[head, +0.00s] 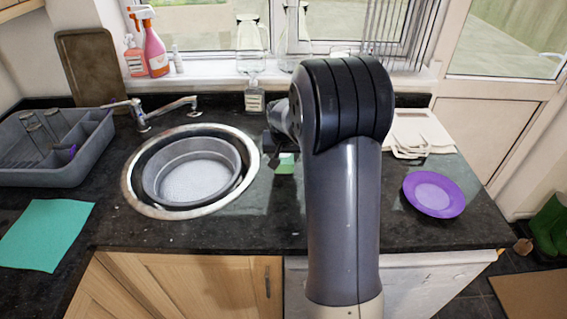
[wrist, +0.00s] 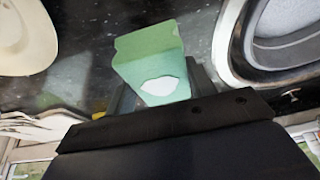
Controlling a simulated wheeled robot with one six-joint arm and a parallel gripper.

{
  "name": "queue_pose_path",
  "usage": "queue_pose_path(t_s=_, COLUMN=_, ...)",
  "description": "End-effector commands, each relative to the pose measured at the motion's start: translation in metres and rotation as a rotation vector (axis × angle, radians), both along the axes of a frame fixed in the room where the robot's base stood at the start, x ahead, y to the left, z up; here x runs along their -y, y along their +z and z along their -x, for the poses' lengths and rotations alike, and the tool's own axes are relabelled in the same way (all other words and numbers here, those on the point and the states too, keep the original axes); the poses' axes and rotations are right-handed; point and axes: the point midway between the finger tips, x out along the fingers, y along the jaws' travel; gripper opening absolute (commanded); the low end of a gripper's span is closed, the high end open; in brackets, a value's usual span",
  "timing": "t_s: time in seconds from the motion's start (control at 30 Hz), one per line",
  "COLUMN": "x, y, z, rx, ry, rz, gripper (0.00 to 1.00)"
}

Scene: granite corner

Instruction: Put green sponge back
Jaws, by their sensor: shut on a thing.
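The green sponge (wrist: 148,50) is between the fingers of my gripper (wrist: 160,90) in the wrist view. It is light green, with a pale white patch on its near face. My gripper is shut on it. In the head view, the sponge (head: 286,159) shows as a small green piece by my gripper (head: 280,152), just right of the sink. My own arm hides part of the counter there. I cannot tell whether the sponge touches the counter.
The round sink (head: 133,203) holds a grey basin (head: 152,185). A grey rack (head: 40,176) and a teal cloth (head: 45,235) lie left. A soap bottle (head: 254,101) stands behind the sponge. A purple plate (head: 434,194) and white boards (head: 420,130) lie right.

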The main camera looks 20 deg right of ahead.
Motion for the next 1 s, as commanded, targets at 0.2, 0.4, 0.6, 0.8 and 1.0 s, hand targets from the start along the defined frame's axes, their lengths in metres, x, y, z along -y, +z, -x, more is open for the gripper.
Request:
queue_pose_path(t_s=0.2, x=0.0, y=-0.03, z=0.001, rx=-0.004, ry=0.001, rz=-0.001, gripper=0.34)
queue_pose_path(t_s=0.4, x=0.0, y=-0.036, z=0.0, rx=-0.001, ry=0.0, rz=0.0, gripper=0.34)
queue_pose_path(t_s=0.6, x=0.0, y=-0.039, z=0.0, rx=-0.001, ry=0.0, rz=0.0, gripper=0.34)
queue_pose_path(t_s=0.8, x=0.0, y=-0.038, z=0.0, rx=-0.001, ry=0.0, rz=0.0, gripper=0.65)
queue_pose_path(t_s=1.0, x=0.0, y=-0.038, z=0.0, rx=-0.001, ry=0.0, rz=0.0, gripper=0.74)
